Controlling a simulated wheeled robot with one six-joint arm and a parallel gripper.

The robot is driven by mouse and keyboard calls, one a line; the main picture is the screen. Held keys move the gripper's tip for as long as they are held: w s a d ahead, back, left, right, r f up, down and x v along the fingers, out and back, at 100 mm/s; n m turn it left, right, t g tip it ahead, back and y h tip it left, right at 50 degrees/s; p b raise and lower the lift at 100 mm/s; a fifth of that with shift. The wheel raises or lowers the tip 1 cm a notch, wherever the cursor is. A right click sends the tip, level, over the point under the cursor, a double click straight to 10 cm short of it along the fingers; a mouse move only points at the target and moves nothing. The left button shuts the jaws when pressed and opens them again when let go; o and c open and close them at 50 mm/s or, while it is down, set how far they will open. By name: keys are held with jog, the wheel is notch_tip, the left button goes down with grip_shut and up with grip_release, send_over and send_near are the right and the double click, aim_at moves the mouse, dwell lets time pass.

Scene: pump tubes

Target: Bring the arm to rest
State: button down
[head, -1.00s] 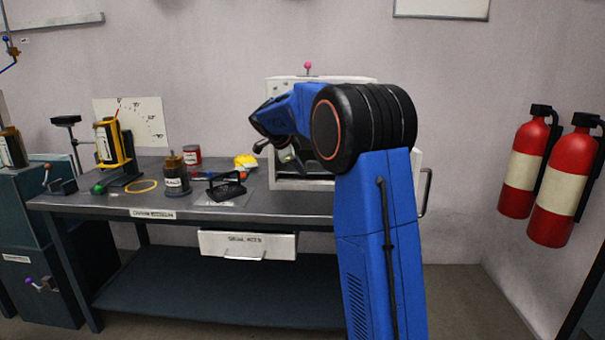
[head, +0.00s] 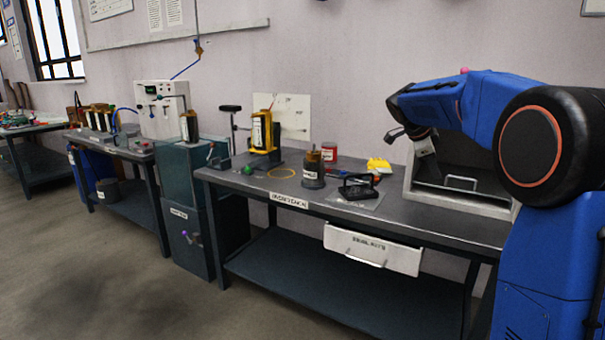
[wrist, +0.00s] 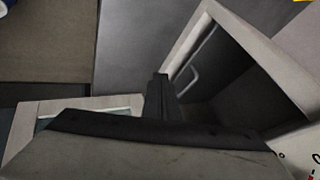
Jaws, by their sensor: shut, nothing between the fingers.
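My gripper (wrist: 160,95) is shut and empty, its dark fingers together in the wrist view. In the head view my blue arm (head: 465,98) reaches in from the right. It is raised, bent at the elbow, and its wrist end hangs over the right part of the workbench, in front of an open-fronted pale box (head: 411,190). The box also shows in the wrist view (wrist: 258,52), with its dark inside and a handle (wrist: 187,82) near the fingers. I cannot tell the exact gap between the fingers and the box.
The workbench (head: 420,222) holds a black-and-yellow pump unit (head: 262,133), a dark pot (head: 313,172), a red can (head: 329,151) and a black tray (head: 358,188). A white drawer (head: 372,248) hangs under its front edge. Floor (head: 120,270) at the left front is clear.

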jog(key=s+a+f+n+y, duration=0.1)
jog(key=s+a+n, duration=0.25)
jog(key=s, duration=0.45)
jog(key=s+a+f+n+t+y, duration=0.1)
jog(key=s+a+f+n, duration=0.2)
jog(key=s, duration=0.5)
jog(key=s+a+n+y, duration=0.1)
jog(key=s+a+n, duration=0.3)
jog(key=s, duration=0.5)
jog(key=s+a+f+n+y, duration=0.1)
jog(key=s+a+f+n, duration=0.2)
jog(key=s+f+n, duration=0.3)
jog(key=s+a+f+n+t+y, duration=0.1)
jog(key=s+a+f+n, duration=0.3)
jog(key=s, duration=1)
notch_tip(320, 180, down, 4)
jog(key=shift+r+n+t+y, duration=0.1)
jog(key=shift+n+t+y, duration=0.2)
jog(key=shift+n+y, duration=0.55)
jog(key=shift+d, duration=0.1)
